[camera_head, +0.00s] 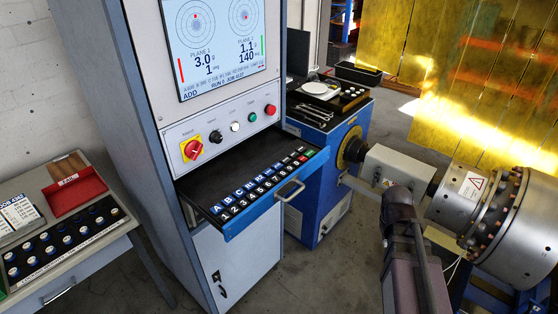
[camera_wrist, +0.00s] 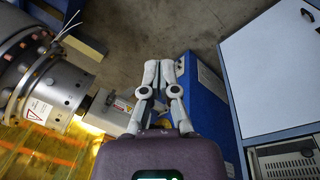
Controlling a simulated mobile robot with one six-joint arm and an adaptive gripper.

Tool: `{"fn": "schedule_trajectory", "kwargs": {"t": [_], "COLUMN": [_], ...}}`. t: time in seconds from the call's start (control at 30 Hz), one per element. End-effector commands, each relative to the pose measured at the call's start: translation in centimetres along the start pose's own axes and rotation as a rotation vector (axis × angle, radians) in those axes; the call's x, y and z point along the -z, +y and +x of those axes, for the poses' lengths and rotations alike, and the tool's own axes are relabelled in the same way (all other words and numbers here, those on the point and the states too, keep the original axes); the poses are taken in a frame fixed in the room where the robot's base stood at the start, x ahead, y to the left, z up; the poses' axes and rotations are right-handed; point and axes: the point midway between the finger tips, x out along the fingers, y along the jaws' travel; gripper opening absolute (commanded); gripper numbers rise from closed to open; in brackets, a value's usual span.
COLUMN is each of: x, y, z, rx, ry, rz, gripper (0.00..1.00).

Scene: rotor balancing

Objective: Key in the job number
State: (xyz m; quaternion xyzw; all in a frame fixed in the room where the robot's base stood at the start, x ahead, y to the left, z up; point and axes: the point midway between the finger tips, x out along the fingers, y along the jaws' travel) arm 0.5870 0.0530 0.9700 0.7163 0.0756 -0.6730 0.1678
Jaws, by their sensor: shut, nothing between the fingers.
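The keypad drawer (camera_head: 285,207) is pulled out of the grey cabinet in the head view. It holds blue lettered keys (camera_head: 239,193), black number keys (camera_head: 250,199), and a red and a green key at its right end. The screen (camera_head: 218,40) above shows two plane dials, the word ADD and a job line too small to read surely. A job card (camera_head: 17,213) lies at the far left, its number unclear. In the wrist view my gripper (camera_wrist: 160,65) is shut and empty, above the floor beside the blue machine base. The keypad is not visible there.
A red selector (camera_head: 193,149) and push buttons sit above the drawer. A large metal rotor (camera_head: 515,230) stands at the right, close to my arm. A side table (camera_head: 65,263) holds a red tray (camera_head: 75,190) and several round weights. Tools lie on the blue machine behind.

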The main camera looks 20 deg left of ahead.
Motion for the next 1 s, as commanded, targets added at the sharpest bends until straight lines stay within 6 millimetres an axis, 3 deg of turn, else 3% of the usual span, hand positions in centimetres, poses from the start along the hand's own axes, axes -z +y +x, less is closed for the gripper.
{"fn": "schedule_trajectory", "kwargs": {"t": [0.03,0.1,0.47,0.8,1.0], "x": [1.8,3.7,13.1,20.6,23.5], "y": [-0.6,-1.6,-8.8,-18.9,-25.0], "z": [-1.6,-2.9,-10.1,-18.1,-22.3], "rx": [-0.024,-0.064,-0.285,-0.521,-0.658], "ry": [0.012,0.027,0.096,0.139,0.149], "rz": [-0.068,-0.170,-0.701,-1.195,-1.439], "gripper": [0.00,0.00,0.00,0.00,0.00]}}
